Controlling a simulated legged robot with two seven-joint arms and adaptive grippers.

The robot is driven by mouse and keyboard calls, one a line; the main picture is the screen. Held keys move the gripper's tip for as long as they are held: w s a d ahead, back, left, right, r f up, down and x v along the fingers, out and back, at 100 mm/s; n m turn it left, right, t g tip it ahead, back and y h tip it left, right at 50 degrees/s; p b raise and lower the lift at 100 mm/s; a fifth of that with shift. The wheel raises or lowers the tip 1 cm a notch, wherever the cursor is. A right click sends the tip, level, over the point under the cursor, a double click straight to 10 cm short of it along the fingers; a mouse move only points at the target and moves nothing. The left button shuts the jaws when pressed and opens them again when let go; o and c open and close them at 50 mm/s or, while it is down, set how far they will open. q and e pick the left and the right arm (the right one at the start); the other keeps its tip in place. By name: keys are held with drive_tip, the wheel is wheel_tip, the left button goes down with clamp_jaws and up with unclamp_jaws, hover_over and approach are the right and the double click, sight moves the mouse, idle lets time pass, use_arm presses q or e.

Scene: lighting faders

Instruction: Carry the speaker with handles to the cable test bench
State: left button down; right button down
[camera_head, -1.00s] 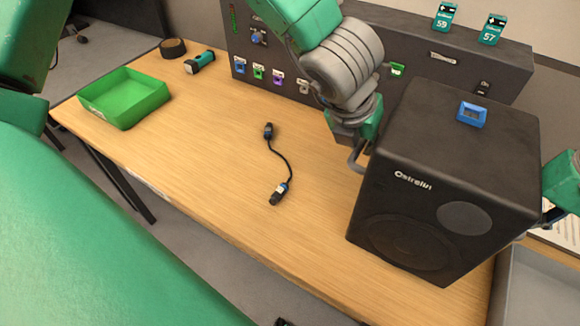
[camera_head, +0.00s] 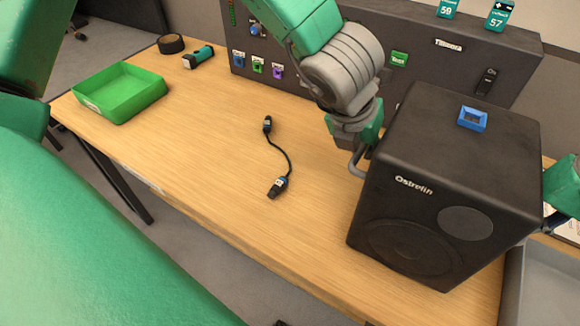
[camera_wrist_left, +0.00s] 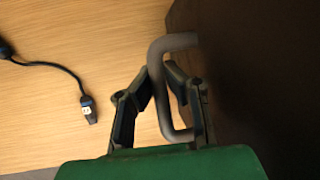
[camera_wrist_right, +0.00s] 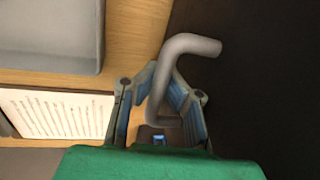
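The black speaker (camera_head: 450,180), marked Ostrelin, is upright at the right of the head view, above or on the wooden cable test bench (camera_head: 210,170); I cannot tell whether its base touches. My left gripper (camera_wrist_left: 162,78) is shut on the grey handle (camera_wrist_left: 178,42) on one side of the speaker. My right gripper (camera_wrist_right: 168,78) is shut on the opposite handle (camera_wrist_right: 190,45); in the head view only part of this arm shows at the right edge. A blue square frame (camera_head: 472,118) lies on top of the speaker.
A dark panel (camera_head: 420,80) with sockets and a Test button stands along the back. A green tray (camera_head: 120,95), a flashlight (camera_head: 198,57) and black tape (camera_head: 171,44) are at the left. A short cable (camera_head: 279,150) lies mid-bench. A grey bin (camera_head: 545,285) is at right.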

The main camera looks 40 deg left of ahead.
use_arm(q)
drive_tip(key=shift+w+f+b, duration=0.15)
drive_tip(key=shift+f+b, duration=0.25)
drive_tip(key=shift+f, duration=0.1)
use_arm(e)
drive_tip(key=shift+d+f, duration=0.35)
drive_tip(key=shift+f, duration=0.25)
use_arm(q)
drive_tip(key=c, duration=2.1)
unclamp_jaws()
drive_tip(key=shift+f, duration=0.2)
use_arm(e)
drive_tip(key=c, duration=2.2)
unclamp_jaws()
drive_tip(key=shift+f, duration=0.2)
use_arm(q)
drive_tip(key=o, duration=0.4)
drive_tip(key=shift+r, duration=0.1)
use_arm(e)
drive_tip(key=o, duration=0.5)
drive_tip(key=shift+r, duration=0.15)
use_arm(q)
drive_tip(key=shift+s+a, duration=0.15)
drive_tip(key=shift+s, duration=0.05)
use_arm(e)
drive_tip(key=shift+s+a+r, duration=0.1)
drive_tip(key=shift+a, duration=0.2)
